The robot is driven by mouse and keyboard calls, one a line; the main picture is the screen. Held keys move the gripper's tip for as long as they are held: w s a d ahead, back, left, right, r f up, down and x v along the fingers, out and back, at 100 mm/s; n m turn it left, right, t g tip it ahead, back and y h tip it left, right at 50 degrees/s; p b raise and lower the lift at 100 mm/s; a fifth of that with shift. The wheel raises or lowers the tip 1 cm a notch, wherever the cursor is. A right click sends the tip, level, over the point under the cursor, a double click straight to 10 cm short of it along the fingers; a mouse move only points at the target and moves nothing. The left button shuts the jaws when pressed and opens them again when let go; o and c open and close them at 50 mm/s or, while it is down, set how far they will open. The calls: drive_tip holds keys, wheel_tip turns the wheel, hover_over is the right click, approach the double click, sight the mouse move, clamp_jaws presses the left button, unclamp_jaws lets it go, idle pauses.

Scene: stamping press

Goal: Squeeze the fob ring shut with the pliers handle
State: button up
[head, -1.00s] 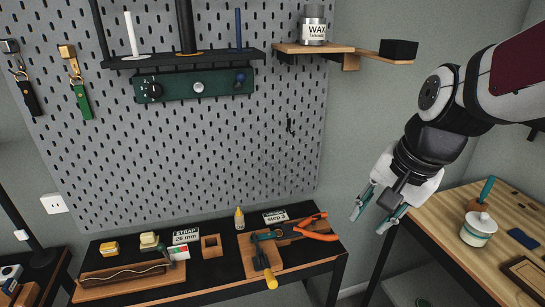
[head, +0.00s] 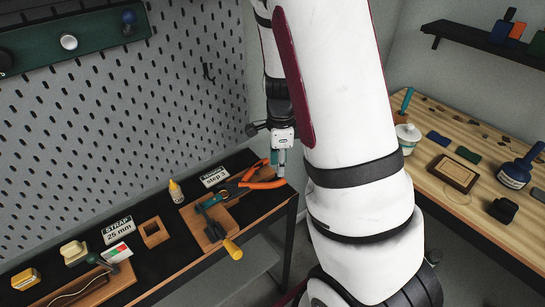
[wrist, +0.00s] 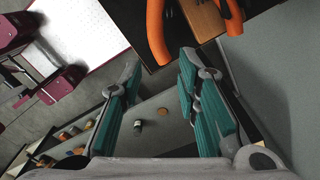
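The pliers (head: 262,184) have orange handles and lie at the right end of the black bench, by the "step 3" card, handles spread apart. In the wrist view one orange handle (wrist: 156,32) shows just beyond my fingertips, with the other to its right. My gripper (head: 281,158) hangs fingers down beside the handle ends. In the wrist view my gripper (wrist: 160,75) is open, with teal pads wide apart and nothing between them. The pliers' jaws point left toward a wooden board (head: 196,232) and are hard to make out. I cannot make out the fob ring.
On the board lies a dark tool with a yellow handle (head: 233,249). A glue bottle (head: 176,191), a wooden square (head: 154,232) and cards stand left of it. The pegboard (head: 120,120) rises behind. A wooden table (head: 465,137) with several items stands right, across a floor gap.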

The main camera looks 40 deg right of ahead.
sight(279, 181)
wheel_tip(279, 181, down, 7)
drive_tip(key=b, duration=0.4)
clamp_jaws()
